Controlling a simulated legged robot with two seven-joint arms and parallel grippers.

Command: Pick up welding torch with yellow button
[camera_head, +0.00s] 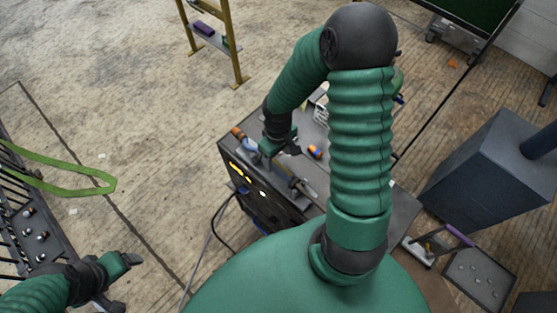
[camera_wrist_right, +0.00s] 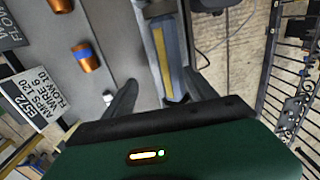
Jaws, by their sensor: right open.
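My right gripper (camera_head: 283,147) is over the near left part of the dark worktable (camera_head: 231,149). In the right wrist view its fingers (camera_wrist_right: 163,98) are spread, with nothing clamped between them. A long blue-grey body with a yellow strip (camera_wrist_right: 160,55) lies between and beyond the fingertips, along the table edge; it may be the welding torch, but I cannot tell for sure. In the head view a slim grey tool (camera_head: 301,187) lies near the table's front edge. My left gripper (camera_head: 130,260) is low at the left, away from the table; its jaw opening is unclear.
Copper-coloured cylinders, one with a blue band (camera_wrist_right: 86,56), lie on the table beside labelled signs (camera_wrist_right: 35,92). A blue-grey box (camera_head: 480,165) stands at the right. A black rack (camera_head: 40,235) with a green strap (camera_head: 70,187) is at the left. Open floor lies between rack and table.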

